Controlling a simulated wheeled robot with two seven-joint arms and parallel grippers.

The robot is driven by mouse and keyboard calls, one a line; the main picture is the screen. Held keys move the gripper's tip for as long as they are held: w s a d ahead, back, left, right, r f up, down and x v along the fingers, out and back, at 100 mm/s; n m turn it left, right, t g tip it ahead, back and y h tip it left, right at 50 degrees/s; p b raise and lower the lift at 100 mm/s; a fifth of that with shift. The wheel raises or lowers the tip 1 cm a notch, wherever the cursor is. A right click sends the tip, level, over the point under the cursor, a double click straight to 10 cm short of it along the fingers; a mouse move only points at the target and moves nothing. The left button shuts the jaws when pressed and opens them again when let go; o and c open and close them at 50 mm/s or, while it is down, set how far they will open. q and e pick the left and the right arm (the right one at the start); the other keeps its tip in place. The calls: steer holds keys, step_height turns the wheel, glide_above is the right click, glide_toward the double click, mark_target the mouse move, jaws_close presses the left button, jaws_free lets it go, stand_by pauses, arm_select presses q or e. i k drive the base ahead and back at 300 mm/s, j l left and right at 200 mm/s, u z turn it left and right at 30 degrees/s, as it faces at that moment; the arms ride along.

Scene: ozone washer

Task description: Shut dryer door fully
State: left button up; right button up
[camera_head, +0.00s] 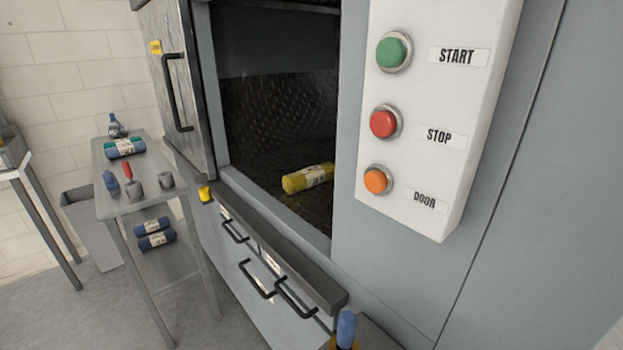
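The dryer door (150,75) is a grey metal panel with a black vertical bar handle (178,95). It stands open at the left of the chamber opening. The chamber (270,130) has dark, patterned metal walls. A yellow rolled bundle with a pale label (308,178) lies on its floor near the front. Neither of my grippers shows in the head view.
A white panel at the right has green START (394,52), red STOP (385,122) and orange DOOR (377,181) buttons. Drawers with black handles (258,279) are below the opening. A metal cart (125,205) with rolls stands left. Floor shows at lower left.

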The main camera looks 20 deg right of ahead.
mark_target(165, 25)
steer(key=i+j+u, duration=0.75)
steer(key=i+j, duration=0.3)
steer(key=i+j+u, duration=0.25)
steer(key=i, duration=0.5)
steer(key=i+j+u, duration=0.1)
steer(key=i+u, duration=0.15)
steer(key=i, duration=0.5)
steer(key=i+z, duration=0.2)
steer(key=z, duration=0.25)
steer(key=i+j+z, duration=0.2)
steer(key=z, duration=0.25)
steer(key=i+j+z, duration=0.2)
steer(key=z, duration=0.2)
steer(key=i+j+z, duration=0.15)
steer(key=z, duration=0.3)
